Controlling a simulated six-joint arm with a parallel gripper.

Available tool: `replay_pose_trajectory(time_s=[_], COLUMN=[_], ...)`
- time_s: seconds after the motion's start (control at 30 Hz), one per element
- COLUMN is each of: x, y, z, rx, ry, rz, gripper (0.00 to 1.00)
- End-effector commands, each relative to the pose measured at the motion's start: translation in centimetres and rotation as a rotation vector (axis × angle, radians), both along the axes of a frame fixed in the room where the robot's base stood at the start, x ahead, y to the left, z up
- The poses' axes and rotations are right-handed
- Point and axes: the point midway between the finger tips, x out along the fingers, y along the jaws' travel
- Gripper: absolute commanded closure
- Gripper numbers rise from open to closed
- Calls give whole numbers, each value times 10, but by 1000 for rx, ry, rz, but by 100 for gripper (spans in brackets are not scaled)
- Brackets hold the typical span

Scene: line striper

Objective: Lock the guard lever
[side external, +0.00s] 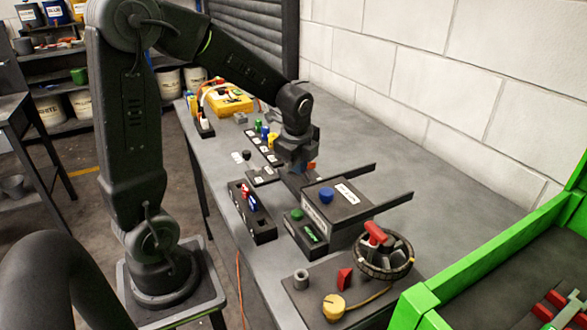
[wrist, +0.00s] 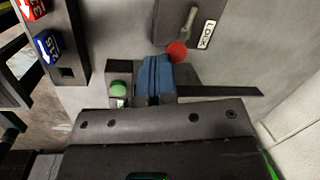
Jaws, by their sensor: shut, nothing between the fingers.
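The guard lever is a grey arm with a round red knob (wrist: 177,51) on a dark panel at the top of the wrist view. A white LOCK label (wrist: 208,34) lies to the right of the lever. The knob end points down in that picture, away from the panel's middle. My gripper (wrist: 157,60) has its two blue-grey fingers together, with nothing between them. Its tips show just left of and below the red knob; I cannot tell whether they touch. In the side view my gripper (side external: 297,172) is low behind a dark box, and its tips are partly hidden.
A dark box with a blue knob (side external: 326,195) and two rails stands close in front. A green button (wrist: 118,89) is beside it. A tray with red and blue blocks (wrist: 48,45) lies to the left. A handwheel (side external: 384,255) stands nearer the camera.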

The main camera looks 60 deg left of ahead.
Motion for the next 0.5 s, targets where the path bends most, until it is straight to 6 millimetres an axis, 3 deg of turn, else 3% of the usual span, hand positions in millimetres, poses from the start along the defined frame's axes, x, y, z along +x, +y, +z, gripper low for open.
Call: replay_pose_trajectory(time_s=[0.5], x=[40], y=[-1], z=[10], rx=[1], ry=[398], rz=[-2], gripper=[100])
